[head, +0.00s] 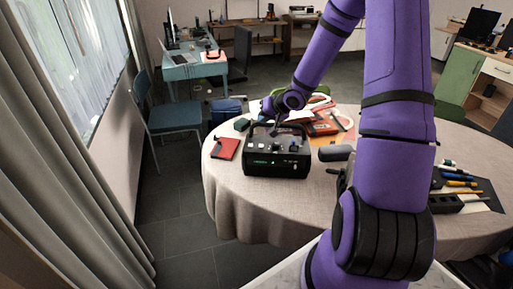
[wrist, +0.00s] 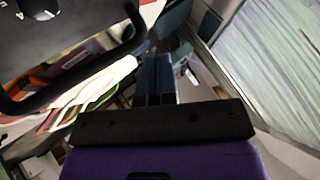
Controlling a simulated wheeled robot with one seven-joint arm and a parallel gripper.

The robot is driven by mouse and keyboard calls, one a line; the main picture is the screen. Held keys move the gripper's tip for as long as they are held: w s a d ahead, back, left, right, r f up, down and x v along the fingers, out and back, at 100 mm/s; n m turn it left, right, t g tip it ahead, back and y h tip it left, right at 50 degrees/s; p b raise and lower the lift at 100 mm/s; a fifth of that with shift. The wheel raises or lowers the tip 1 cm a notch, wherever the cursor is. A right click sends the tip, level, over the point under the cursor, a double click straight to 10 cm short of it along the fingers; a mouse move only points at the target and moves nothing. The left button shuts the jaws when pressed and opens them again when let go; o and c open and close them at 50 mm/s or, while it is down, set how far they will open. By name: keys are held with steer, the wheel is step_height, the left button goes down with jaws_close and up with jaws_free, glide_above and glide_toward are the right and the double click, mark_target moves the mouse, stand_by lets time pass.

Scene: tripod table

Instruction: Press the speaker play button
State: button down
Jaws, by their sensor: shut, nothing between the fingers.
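The speaker (head: 278,163) is a black box on the near left part of the round table, with a small green light on its front and knobs on top. In the wrist view the speaker (wrist: 55,40) fills the upper left, with a dark handle bar and a pale-marked knob at the corner. My gripper (head: 276,127) reaches down over the speaker's far top side, small and partly lost against the dark body. In the wrist view my gripper (wrist: 155,78) is shut and empty, beside the handle. I cannot tell whether it touches the speaker, nor which control is the play button.
A red notebook (head: 225,148) lies left of the speaker on the cloth-covered table (head: 240,205). Red and orange items (head: 322,127) lie behind, a dark grey cylinder (head: 336,153) to the right. Pens and a black holder (head: 446,203) are at far right. The front cloth is clear.

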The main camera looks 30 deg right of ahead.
mark_target(263, 145)
steer(key=shift+f, duration=0.1)
stand_by(0.3)
steer(key=shift+f, duration=4.35)
steer(key=shift+f, duration=0.15)
steer(key=shift+f, duration=0.25)
steer(key=shift+f, duration=0.4)
steer(key=shift+r, duration=0.8)
steer(key=shift+r, duration=0.1)
steer(key=shift+r, duration=2.45)
